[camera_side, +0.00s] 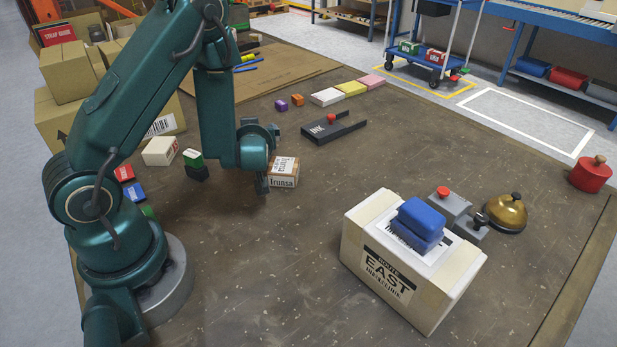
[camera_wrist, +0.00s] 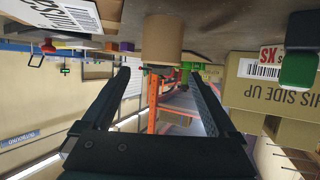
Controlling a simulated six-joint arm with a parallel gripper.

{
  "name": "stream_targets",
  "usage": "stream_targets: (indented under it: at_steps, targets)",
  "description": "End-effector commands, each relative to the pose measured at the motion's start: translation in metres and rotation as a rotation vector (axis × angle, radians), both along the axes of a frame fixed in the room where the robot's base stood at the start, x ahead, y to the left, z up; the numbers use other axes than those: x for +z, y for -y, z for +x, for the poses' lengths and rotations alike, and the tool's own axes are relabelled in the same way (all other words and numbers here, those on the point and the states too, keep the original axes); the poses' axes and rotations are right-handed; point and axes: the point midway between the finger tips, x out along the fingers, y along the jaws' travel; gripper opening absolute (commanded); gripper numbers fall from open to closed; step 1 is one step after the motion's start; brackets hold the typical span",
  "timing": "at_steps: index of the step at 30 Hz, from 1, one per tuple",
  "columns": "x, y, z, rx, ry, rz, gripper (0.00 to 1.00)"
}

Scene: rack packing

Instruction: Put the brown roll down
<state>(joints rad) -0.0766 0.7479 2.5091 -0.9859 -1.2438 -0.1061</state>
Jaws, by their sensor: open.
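The brown roll (camera_wrist: 162,42) shows in the wrist view as a plain brown cylinder, end-on to the dark table top, which is at the top of that upside-down picture. It is beyond and between the fingertips of my gripper (camera_wrist: 160,76). The fingers are spread and nothing shows clamped between them.
A white East box (camera_side: 372,262) with blue packs on top stands at front right, near a brass bell (camera_side: 505,213). Cardboard boxes (camera_side: 70,75) stand at left, with a white carton (camera_side: 160,151) and green block (camera_side: 193,158) nearer my gripper. The table's middle is mostly clear.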

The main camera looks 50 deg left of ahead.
Motion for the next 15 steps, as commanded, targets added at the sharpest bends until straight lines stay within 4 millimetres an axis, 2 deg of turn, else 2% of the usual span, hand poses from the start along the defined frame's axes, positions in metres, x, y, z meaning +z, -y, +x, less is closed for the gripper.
stream_targets:
  at_steps: [6, 15]
  targets:
    - [0.029, 0.000, 0.000, -0.001, 0.005, 0.000, 0.93]
    - [0.048, 0.001, 0.001, -0.003, 0.003, -0.004, 0.93]
